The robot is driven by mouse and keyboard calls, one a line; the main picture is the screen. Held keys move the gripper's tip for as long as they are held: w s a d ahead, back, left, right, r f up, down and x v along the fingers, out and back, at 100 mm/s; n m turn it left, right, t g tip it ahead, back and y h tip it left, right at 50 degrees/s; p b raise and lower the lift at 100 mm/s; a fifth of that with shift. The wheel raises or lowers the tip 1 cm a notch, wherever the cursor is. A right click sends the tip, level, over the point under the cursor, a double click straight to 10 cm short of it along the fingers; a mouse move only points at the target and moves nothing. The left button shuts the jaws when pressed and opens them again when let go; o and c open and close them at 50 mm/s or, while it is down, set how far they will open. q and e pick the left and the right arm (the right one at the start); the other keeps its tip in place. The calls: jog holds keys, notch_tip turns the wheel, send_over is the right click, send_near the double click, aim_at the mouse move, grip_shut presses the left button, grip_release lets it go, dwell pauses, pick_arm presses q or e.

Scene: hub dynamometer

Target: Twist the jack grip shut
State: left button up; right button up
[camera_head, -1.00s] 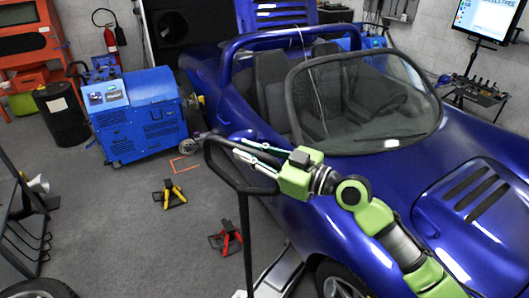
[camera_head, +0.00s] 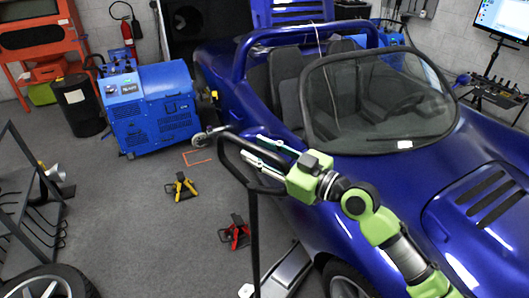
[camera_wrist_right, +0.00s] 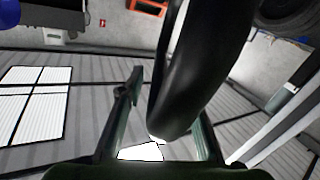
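The jack grip (camera_head: 233,170) is a black looped bar on top of an upright black post. The post rises from a low silver jack (camera_head: 285,271) beside the blue car. My right gripper (camera_head: 251,147) comes in from the right over the car, with its fingers at the loop's right side. In the right wrist view, the thick black bar of the grip (camera_wrist_right: 205,70) passes between the two fingers of my right gripper (camera_wrist_right: 165,105). A clear gap shows on the left finger's side. The bar is closer to the right finger; contact cannot be told. My left gripper is out of view.
The blue car (camera_head: 315,218) fills the right side, close under my right arm. A yellow jack stand (camera_head: 181,187) and a red one (camera_head: 236,233) stand on the floor left of the post. A blue machine (camera_head: 150,105) stands behind.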

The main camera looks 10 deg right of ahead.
jog(key=v, duration=1.2)
dwell(0.3)
